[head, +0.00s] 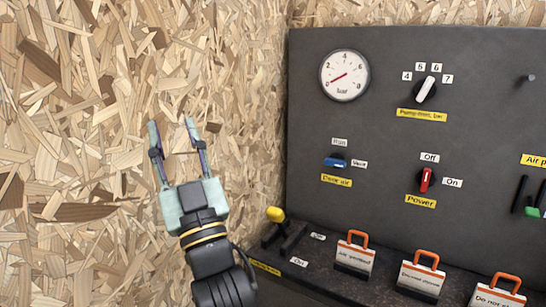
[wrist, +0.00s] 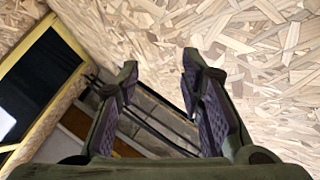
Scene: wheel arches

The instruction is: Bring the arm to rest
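My gripper (head: 173,127) is raised in front of the chipboard wall (head: 70,130), left of the dark control panel, with its fingers pointing up. The two fingers stand apart with nothing between them. In the wrist view the gripper (wrist: 158,80) also shows open and empty, with chipboard and a dark recess behind it. My arm comes up from the bottom of the head view, and most of it is out of view.
The dark panel (head: 390,130) carries a gauge (head: 345,76), a white selector knob (head: 426,89), a blue handle (head: 335,162) and a red switch (head: 425,180). A yellow-knobbed lever (head: 275,214) stands on the ledge near my arm. Orange-handled tags (head: 354,253) stand along the ledge.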

